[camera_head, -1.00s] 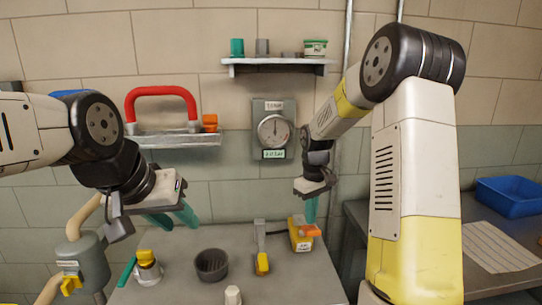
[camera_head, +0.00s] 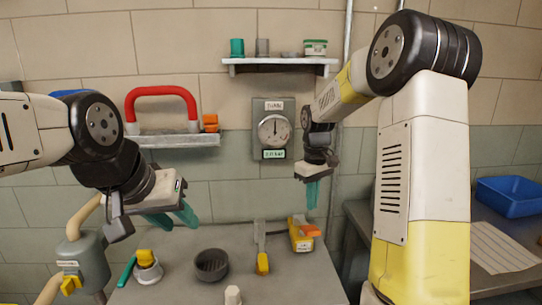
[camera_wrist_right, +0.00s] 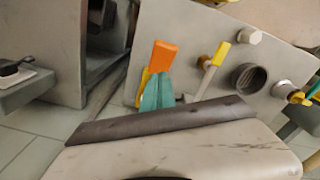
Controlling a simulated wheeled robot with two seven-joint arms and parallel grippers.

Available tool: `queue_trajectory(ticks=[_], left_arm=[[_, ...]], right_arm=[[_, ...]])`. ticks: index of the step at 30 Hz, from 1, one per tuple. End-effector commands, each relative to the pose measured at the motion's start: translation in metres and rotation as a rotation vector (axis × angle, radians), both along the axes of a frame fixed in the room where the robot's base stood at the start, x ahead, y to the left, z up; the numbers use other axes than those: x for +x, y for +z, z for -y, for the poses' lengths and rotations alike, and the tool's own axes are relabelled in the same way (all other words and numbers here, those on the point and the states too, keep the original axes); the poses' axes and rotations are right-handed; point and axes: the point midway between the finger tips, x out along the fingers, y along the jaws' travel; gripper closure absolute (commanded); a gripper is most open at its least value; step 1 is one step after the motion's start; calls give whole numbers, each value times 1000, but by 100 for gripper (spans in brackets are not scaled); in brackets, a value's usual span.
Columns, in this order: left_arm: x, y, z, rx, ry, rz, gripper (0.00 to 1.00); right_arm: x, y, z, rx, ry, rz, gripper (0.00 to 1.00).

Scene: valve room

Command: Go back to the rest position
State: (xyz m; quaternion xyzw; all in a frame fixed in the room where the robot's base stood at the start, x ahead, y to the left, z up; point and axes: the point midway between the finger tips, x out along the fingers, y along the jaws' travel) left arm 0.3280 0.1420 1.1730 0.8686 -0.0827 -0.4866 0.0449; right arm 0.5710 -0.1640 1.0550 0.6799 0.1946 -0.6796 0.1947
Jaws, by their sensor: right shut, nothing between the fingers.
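My right gripper (camera_head: 312,193) is shut and empty, its teal fingers pointing down above the back right of the grey table (camera_head: 215,293). It is apart from the yellow device with an orange lever (camera_head: 301,233) below it. In the right wrist view the teal fingers (camera_wrist_right: 157,92) overlap part of the yellow device, and its orange lever (camera_wrist_right: 161,56) shows beyond them. My left gripper (camera_head: 172,216) hangs above the back left of the table, its two teal fingers apart with nothing visible between them.
A dark round cup (camera_head: 211,265), a yellow-handled tool (camera_head: 262,262) and a yellow-topped white fitting (camera_head: 147,267) stand on the table. A wall shelf (camera_head: 279,66), a gauge (camera_head: 273,130) and a red handle (camera_head: 161,91) are behind. A blue bin (camera_head: 508,196) sits at right.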

Motion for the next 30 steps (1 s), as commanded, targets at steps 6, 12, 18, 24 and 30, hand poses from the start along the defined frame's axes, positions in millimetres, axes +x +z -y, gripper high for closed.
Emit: queue_trajectory(ticks=[6, 12, 18, 24, 30], left_arm=[[0, 0, 0, 0, 0, 0, 64], [0, 0, 0, 0, 0, 0, 64], [0, 0, 0, 0, 0, 0, 64], [0, 0, 0, 0, 0, 0, 64], [0, 0, 0, 0, 0, 0, 64]], right_arm=[[-11, 16, -1, 8, -25, 30, 100], [-63, 69, -3, 53, -131, 147, 100], [-129, 108, -9, 131, -260, 276, 100], [-193, 122, -15, 228, -382, 391, 100], [-232, 120, -20, 306, -464, 462, 100]])
